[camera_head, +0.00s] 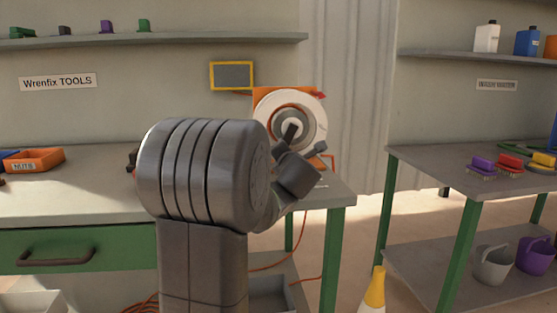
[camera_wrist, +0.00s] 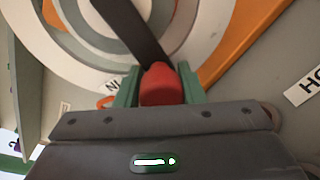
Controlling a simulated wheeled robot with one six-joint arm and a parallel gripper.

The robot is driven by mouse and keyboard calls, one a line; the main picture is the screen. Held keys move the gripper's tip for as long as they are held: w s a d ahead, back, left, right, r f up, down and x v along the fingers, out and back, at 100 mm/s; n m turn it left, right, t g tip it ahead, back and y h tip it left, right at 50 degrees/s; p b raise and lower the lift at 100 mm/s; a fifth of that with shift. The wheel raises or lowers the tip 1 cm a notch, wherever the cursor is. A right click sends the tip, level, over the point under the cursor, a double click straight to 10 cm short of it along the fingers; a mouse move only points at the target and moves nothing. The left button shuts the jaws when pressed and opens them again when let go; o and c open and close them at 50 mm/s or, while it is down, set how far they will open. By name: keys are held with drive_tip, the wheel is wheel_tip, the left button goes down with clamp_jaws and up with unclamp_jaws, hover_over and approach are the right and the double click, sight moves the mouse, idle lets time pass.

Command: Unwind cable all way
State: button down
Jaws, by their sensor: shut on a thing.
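A cable reel with a white disc (camera_head: 314,107) and grey rings is mounted on an orange plate (camera_head: 262,95) at the back of the bench. A dark crank arm (camera_wrist: 132,28) crosses the reel face in the wrist view and ends in a red knob (camera_wrist: 163,88). My gripper (camera_wrist: 158,82) is shut on this knob, with a green finger on each side. In the head view my arm hides the gripper's fingertips and the knob. Orange cable (camera_head: 268,267) hangs below the bench, and some lies in loops (camera_head: 141,304) at the bottom. Its length left on the reel cannot be told.
The grey bench (camera_head: 90,185) with a green drawer (camera_head: 90,245) stands on the left. An orange bin (camera_head: 36,158) sits on it. A second table (camera_head: 425,165) with brushes is on the right. A yellow-tipped cone (camera_head: 374,290) stands between them.

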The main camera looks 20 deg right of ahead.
drive_tip(key=shift+d+f, duration=0.25)
idle(0.3)
drive_tip(key=c, duration=1.3)
unclamp_jaws()
drive_tip(key=shift+s, duration=0.1)
drive_tip(key=shift+o, duration=0.2)
drive_tip(key=shift+r, duration=0.1)
drive_tip(key=p+v, duration=0.2)
drive_tip(key=v, duration=1)
drive_tip(key=shift+s+a+r, duration=0.1)
drive_tip(key=shift+s, duration=0.3)
drive_tip(key=shift+s+a, duration=0.1)
drive_tip(key=shift+s, duration=0.35)
